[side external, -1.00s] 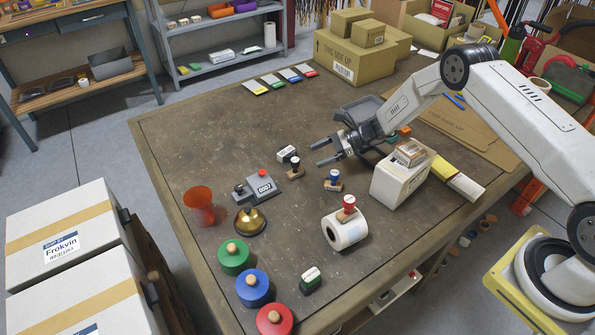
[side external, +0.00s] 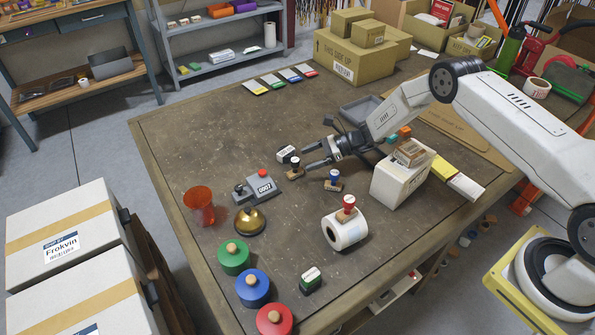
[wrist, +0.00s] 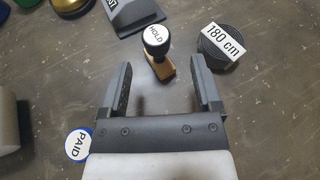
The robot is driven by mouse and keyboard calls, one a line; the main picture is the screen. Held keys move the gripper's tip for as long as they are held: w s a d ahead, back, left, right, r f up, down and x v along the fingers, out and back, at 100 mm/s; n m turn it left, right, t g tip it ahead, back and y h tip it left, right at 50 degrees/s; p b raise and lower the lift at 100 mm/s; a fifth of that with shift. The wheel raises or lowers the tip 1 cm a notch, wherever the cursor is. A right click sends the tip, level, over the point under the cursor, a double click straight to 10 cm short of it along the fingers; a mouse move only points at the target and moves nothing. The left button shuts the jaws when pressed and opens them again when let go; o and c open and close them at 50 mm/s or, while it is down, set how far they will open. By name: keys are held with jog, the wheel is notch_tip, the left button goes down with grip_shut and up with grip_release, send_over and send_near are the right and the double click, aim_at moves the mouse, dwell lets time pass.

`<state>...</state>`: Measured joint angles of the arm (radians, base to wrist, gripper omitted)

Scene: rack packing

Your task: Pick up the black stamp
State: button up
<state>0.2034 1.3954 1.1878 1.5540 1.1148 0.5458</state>
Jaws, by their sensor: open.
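The black stamp (side external: 294,174) stands upright on the table, with a black knob and a wooden base. In the wrist view its round top reads HOLD, and the stamp (wrist: 159,44) is just ahead of the gap between the fingertips. My gripper (side external: 307,158) is open and empty, level with the table's middle and close to the stamp's right side. In the wrist view my gripper (wrist: 161,73) has one finger on each side of the stamp's line.
A 180 cm tape measure (wrist: 222,42) sits close beside the stamp. A blue stamp (side external: 333,180), marked PAID on top, stands nearer the camera. A grey counter device (side external: 263,188) is at the left. A white box (side external: 402,183) stands right. The table's far left is clear.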

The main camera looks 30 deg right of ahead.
aim_at(296, 163)
jog(key=shift+x, duration=2.4)
jog(key=shift+s, duration=0.1)
grip_shut()
jog(key=shift+r, duration=0.15)
